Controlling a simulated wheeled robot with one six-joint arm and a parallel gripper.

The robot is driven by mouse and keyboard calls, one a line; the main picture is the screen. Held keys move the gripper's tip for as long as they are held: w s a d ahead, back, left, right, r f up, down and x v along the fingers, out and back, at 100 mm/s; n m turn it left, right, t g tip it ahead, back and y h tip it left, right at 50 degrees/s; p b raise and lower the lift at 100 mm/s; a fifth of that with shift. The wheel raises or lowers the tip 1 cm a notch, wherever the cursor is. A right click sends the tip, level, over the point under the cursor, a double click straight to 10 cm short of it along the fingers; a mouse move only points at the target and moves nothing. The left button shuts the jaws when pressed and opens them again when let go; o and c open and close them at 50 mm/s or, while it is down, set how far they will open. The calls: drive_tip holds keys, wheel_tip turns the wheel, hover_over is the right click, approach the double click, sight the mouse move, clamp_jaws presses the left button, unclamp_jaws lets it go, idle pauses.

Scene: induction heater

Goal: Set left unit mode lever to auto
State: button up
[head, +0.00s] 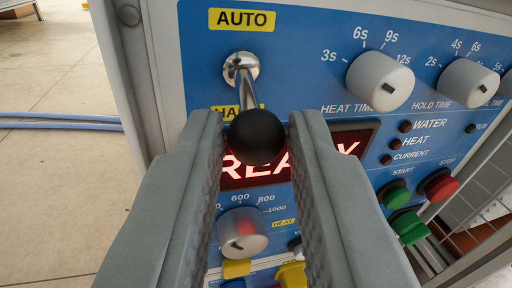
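The mode lever (247,88) is a chrome stick with a black ball knob (256,137) on the blue panel. Its round base sits below the yellow AUTO label (242,19), and the stick points down over a second yellow label that reads "HA..." and is partly hidden. My gripper (257,130) is open, with one grey finger on each side of the knob. The knob is between the fingertips; a narrow gap seems to show on both sides, though contact on the right is hard to judge.
Right of the lever are the heat time knob (380,82) and hold time knob (468,83). A red lit display (347,146) lies partly behind my fingers. Green (395,195) and red (439,186) buttons are at lower right. A blue hose (60,121) crosses the floor at left.

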clamp_jaws()
drive_tip(key=shift+r, duration=0.15)
wheel_tip(320, 180, up, 2)
drive_tip(key=n+g, duration=0.1)
drive_tip(key=g, duration=0.3)
drive_tip(key=shift+h, duration=0.3)
drive_tip(key=g, duration=0.1)
drive_tip(key=r+g, duration=0.1)
drive_tip(key=g, duration=0.1)
drive_tip(key=shift+w+a+r+n, duration=0.1)
drive_tip(key=shift+w+r+n, duration=0.1)
drive_tip(key=shift+n, duration=0.1)
drive_tip(key=shift+w+r+g+h, duration=0.2)
drive_tip(key=shift+r+g+h, duration=0.2)
drive_tip(key=shift+g, duration=0.6)
drive_tip(key=shift+w+g, duration=0.1)
drive_tip(key=shift+g, duration=0.3)
